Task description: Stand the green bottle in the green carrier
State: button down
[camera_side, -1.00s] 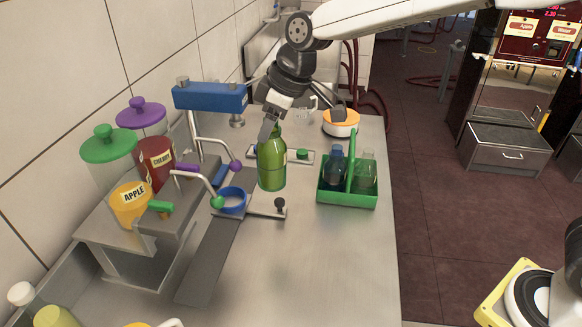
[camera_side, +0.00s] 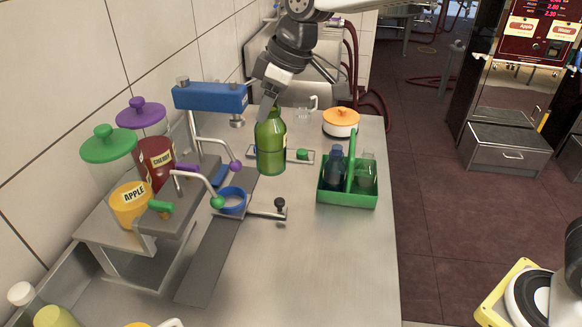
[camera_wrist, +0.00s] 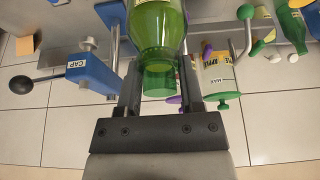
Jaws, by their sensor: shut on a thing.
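The green bottle (camera_side: 271,147) hangs upright in my gripper (camera_side: 268,106), above the counter and left of the green carrier. The wrist view shows my gripper (camera_wrist: 160,100) shut on the green bottle (camera_wrist: 158,35), with a finger on each side. The green carrier (camera_side: 347,199) stands on the counter to the right. It has an upright middle handle and holds a dark blue bottle (camera_side: 336,168) on the left and a clear, pale bottle (camera_side: 367,175) on the right.
The juice dispenser with the apple jar (camera_side: 130,203) and cherry jar (camera_side: 157,158) stands left. A blue capping press (camera_side: 210,97) stands behind it. An orange-lidded pot (camera_side: 340,122) sits at the back. The front counter (camera_side: 310,260) is clear.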

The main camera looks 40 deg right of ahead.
jog(key=shift+r, duration=0.15)
jog(key=shift+r, duration=0.55)
jog(key=r, duration=0.2)
jog(key=d+r, duration=0.1)
jog(key=shift+w+r, duration=0.2)
jog(key=shift+r, duration=0.2)
jog(key=w+d+m+h, duration=0.25)
jog(key=d+m, duration=0.25)
jog(key=d, duration=2.4)
notch_tip(320, 180, down, 16)
jog(key=shift+d+f+t+y, duration=0.15)
jog(key=shift+d+t+y, duration=0.15)
jog(key=shift+y, duration=0.15)
jog(key=shift+f, duration=0.1)
